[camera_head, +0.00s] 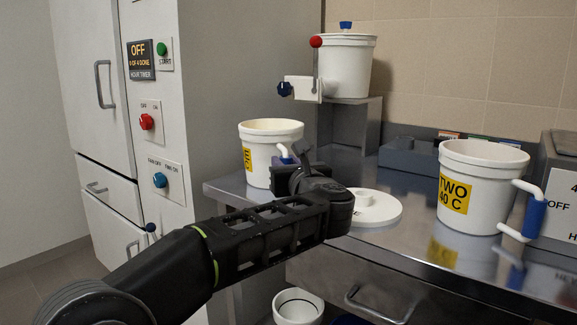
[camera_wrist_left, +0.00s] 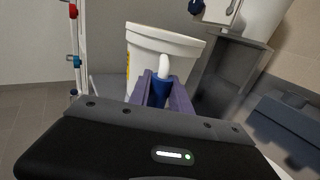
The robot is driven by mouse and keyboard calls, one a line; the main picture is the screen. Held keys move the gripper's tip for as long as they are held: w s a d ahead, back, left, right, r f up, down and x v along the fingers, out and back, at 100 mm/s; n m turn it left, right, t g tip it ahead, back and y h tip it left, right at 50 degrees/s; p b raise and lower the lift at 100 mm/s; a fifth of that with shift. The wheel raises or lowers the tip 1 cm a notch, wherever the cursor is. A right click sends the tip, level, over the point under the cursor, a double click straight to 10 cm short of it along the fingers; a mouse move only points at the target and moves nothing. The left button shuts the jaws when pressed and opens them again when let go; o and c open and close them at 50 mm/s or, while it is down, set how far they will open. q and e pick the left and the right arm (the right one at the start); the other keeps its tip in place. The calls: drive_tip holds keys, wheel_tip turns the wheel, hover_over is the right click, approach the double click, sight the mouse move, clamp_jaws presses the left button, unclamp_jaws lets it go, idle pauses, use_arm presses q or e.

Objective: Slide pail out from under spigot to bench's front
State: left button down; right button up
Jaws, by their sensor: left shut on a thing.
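A white pail (camera_head: 258,160) with a yellow label stands upright near the left end of the metal bench (camera_head: 235,190), forward of and below the spigot (camera_head: 302,90). The spigot belongs to a white tank (camera_head: 345,68) on a grey stand. My left gripper (camera_head: 289,165) is shut on the blue grip of the pail's handle. The left wrist view shows the fingers either side of the blue grip (camera_wrist_left: 160,92), with the pail (camera_wrist_left: 160,55) just beyond. My wrist hides the pail's lower right side in the head view. My right gripper is not in view.
A round white lid (camera_head: 375,210) lies on the bench right of my wrist. Another pail (camera_head: 482,190), labelled TWO 40 C, stands at right beside a grey box (camera_head: 562,190). A cabinet with knobs (camera_head: 150,120) stands left. A white container (camera_head: 298,306) sits below.

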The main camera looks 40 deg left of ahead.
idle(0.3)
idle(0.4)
use_arm(q)
drive_tip(key=c, duration=1.1)
unclamp_jaws()
drive_tip(key=shift+d, duration=0.1)
drive_tip(key=v, duration=1.2)
